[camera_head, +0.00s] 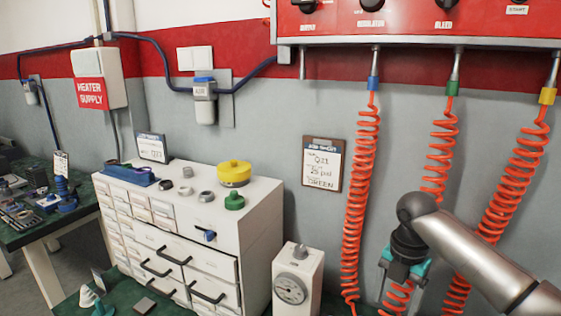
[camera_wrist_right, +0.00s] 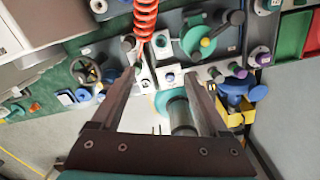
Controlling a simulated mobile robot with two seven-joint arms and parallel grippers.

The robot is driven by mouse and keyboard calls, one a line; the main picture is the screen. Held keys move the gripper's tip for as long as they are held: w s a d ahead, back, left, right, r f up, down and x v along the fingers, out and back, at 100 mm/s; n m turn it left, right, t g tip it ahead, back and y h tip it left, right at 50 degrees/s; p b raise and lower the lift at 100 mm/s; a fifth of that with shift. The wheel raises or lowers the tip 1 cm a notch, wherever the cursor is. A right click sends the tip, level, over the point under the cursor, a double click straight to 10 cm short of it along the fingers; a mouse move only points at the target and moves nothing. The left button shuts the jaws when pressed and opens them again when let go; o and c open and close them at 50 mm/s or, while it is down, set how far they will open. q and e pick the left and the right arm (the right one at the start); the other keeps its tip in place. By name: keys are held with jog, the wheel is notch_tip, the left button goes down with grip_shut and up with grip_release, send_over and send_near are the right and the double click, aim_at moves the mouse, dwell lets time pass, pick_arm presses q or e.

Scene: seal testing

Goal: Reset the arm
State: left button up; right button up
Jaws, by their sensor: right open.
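My right arm (camera_head: 480,262) comes in from the right in the head view, silver with a dark wrist bent downward. Its right gripper (camera_head: 398,298), with teal parts, hangs in front of the orange coiled hoses, low in the picture. In the right wrist view the two dark fingers of the gripper (camera_wrist_right: 163,85) stand wide apart. Nothing is clearly held between them. A grey-green cylinder (camera_wrist_right: 181,115) shows between the fingers, and a bench with fittings lies beyond. My left gripper is in neither view.
Three orange coiled hoses (camera_head: 361,190) hang from a red panel (camera_head: 420,18), close to my right arm. A white gauge box (camera_head: 298,280) stands left of them. A white drawer cabinet (camera_head: 262,215) carries a yellow fitting (camera_head: 234,173) and a green fitting (camera_head: 234,201).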

jog(key=s+a+f+m+t+y, duration=0.1)
jog(key=s+a+f+m+y, duration=0.1)
jog(key=s+a+f+m, duration=0.9)
jog(key=s+d+m+t+h, duration=0.2)
jog(key=s+d+m+t, duration=0.1)
jog(key=s+m, duration=1.2)
jog(key=s+f+n+g+p, duration=0.1)
jog(key=s+f, duration=0.1)
jog(key=f, duration=0.8)
jog(key=s+f+g+p, duration=0.1)
jog(key=s+f+p, duration=0.15)
jog(key=f, duration=0.75)
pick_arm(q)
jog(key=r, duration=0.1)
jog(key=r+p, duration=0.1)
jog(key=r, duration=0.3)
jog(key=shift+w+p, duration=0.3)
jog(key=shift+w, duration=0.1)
pick_arm(e)
jog(key=s+d+f, duration=0.1)
jog(key=s+f, duration=0.4)
jog(key=s, duration=0.2)
jog(key=s+d+f+g, duration=0.1)
jog(key=s+d+f, duration=0.1)
jog(key=s+f, duration=0.3)
jog(key=s, duration=0.2)
jog(key=shift+s+d+n, duration=0.2)
jog(key=shift+s+n, duration=0.1)
jog(key=shift+s, duration=0.1)
